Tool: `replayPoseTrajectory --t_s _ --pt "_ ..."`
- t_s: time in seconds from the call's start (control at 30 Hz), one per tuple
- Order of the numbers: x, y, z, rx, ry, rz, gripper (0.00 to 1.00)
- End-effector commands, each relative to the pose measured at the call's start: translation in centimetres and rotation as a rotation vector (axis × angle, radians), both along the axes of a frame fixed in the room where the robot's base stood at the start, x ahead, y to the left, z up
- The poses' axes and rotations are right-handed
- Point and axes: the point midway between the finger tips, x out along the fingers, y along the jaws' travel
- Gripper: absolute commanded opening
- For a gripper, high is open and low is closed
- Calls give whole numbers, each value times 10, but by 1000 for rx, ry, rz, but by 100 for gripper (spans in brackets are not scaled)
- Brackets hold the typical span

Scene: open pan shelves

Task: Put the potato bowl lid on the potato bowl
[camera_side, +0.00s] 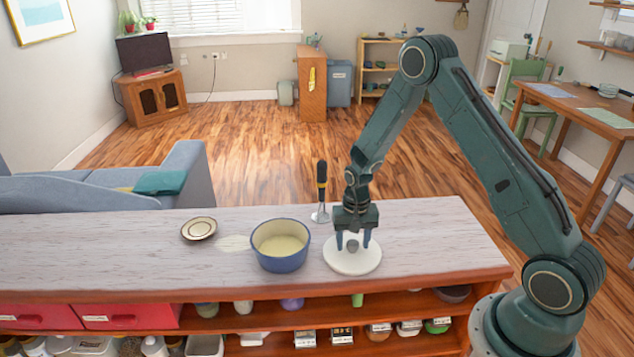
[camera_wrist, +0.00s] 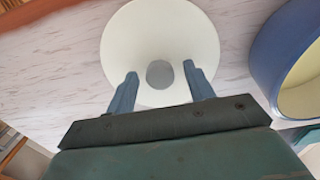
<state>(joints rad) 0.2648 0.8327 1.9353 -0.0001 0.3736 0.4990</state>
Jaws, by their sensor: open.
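The potato bowl (camera_side: 281,258) is blue outside with a pale yellowish inside, and stands open on the counter left of my gripper. Part of it also shows at the right of the wrist view (camera_wrist: 272,62). The lid (camera_side: 343,264) is a round white disc with a grey knob, lying flat on the counter right of the bowl. It fills the upper middle of the wrist view (camera_wrist: 160,25). My gripper (camera_side: 354,243) is open, pointing down over the lid. In the wrist view its two fingers (camera_wrist: 160,78) stand on either side of the knob, with gaps visible.
A small plate (camera_side: 198,228) and a pale flat patch (camera_side: 234,243) lie left of the bowl. The counter (camera_side: 90,240) is clear at far left and right. Shelves with containers are below.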

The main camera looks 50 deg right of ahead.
Motion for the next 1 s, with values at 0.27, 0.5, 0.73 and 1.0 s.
replayPoseTrajectory --t_s 0.27,0.5,0.73,1.0 --pt "0 0 0 0 0 0 41" --pt "0 0 0 0 0 0 0" --pt "0 0 1 0 0 0 0" --pt "0 0 3 0 0 0 0"
